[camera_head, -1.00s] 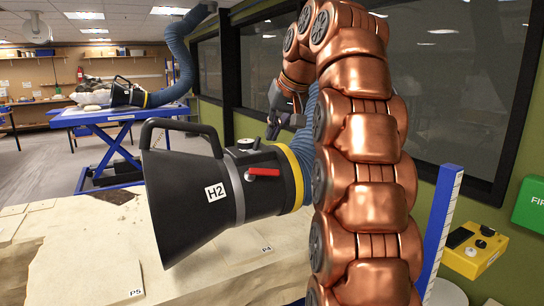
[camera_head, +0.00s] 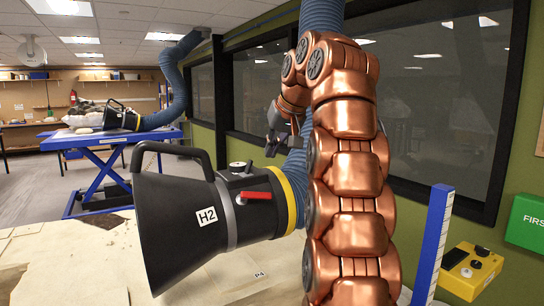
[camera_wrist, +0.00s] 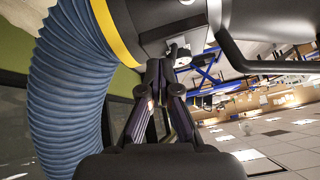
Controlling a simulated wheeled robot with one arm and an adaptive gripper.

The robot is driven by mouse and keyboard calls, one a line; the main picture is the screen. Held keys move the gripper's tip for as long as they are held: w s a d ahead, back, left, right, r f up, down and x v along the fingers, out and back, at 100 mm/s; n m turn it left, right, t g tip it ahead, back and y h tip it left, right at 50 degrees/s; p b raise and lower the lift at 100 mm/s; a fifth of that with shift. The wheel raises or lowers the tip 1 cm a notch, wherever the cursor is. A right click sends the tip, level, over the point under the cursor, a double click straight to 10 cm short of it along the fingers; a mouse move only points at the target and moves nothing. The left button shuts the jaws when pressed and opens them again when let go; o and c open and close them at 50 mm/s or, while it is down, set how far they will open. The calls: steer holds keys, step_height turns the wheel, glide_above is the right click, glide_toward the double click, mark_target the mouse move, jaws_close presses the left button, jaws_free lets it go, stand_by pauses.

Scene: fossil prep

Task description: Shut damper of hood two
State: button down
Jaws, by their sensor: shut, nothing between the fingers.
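Hood two (camera_head: 165,225), a black cone labelled H2 with a yellow ring and a loop handle, stands over the pale slab. Its red lever (camera_head: 253,195) points roughly along the collar, beside a small round knob (camera_head: 237,165). My gripper (camera_head: 271,153) is above and behind the collar, apart from the red lever. In the wrist view my gripper (camera_wrist: 165,65) is shut and empty, its fingertips just below the dark hood collar (camera_wrist: 150,18) in the picture. The red lever does not show there.
A blue hose (camera_wrist: 70,80) runs close beside my gripper. The pale slab (camera_head: 75,265) lies below hood two. Another hood (camera_head: 122,118) stands over a blue lift table (camera_head: 105,140) at the back left. A yellow control box (camera_head: 470,272) is at the right, by the windowed wall.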

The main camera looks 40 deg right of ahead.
mark_target(253, 196)
steer(key=x, duration=0.3)
steer(key=shift+s+f+b, duration=0.1)
steer(key=shift+s+b, duration=0.05)
steer(key=shift+b, duration=0.25)
steer(key=shift+w, duration=0.2)
steer(key=shift+p+x, duration=0.4)
steer(key=shift+x, duration=1.75)
steer(key=shift+s+a+f+p, duration=0.3)
steer(key=shift+s+f, duration=0.25)
steer(key=shift+f, duration=0.25)
steer(key=shift+s+a+f+p, duration=0.15)
steer(key=shift+s+a+f, duration=0.2)
steer(key=shift+s+f, duration=0.3)
steer(key=shift+w+f, duration=0.1)
steer(key=shift+a, duration=0.15)
